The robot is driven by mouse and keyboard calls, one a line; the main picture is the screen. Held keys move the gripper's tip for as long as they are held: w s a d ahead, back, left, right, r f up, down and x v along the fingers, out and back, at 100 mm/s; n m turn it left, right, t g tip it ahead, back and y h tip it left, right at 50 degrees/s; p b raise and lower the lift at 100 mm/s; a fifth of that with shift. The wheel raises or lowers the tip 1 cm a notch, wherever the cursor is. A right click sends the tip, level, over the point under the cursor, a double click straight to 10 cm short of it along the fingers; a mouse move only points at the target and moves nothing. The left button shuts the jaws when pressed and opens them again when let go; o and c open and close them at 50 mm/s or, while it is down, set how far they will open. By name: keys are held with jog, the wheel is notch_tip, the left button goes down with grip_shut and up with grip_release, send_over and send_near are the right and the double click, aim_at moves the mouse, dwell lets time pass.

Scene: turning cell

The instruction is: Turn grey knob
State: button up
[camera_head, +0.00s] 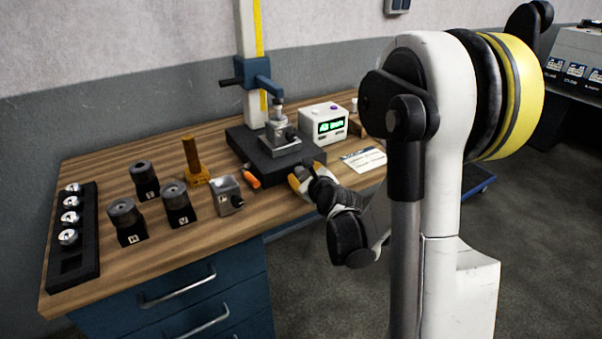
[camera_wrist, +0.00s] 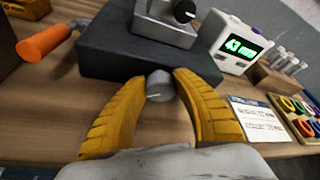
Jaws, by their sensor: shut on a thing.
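The grey knob (camera_wrist: 160,86) is a short cylinder with a light line on its end face. It sits at the front of the black base block (camera_wrist: 105,55) of the measuring stand. My gripper (camera_wrist: 160,80) has its two yellow fingers on either side of the knob, shut on it.
An orange handle (camera_wrist: 45,38) lies left of the base block. A white display box (camera_wrist: 235,42) with green digits stands to the right, near a paper card (camera_wrist: 258,115). Black blocks with grey cylinders (camera_head: 178,205) stand on the bench's left.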

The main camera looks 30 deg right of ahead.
jog(key=o, duration=1.2)
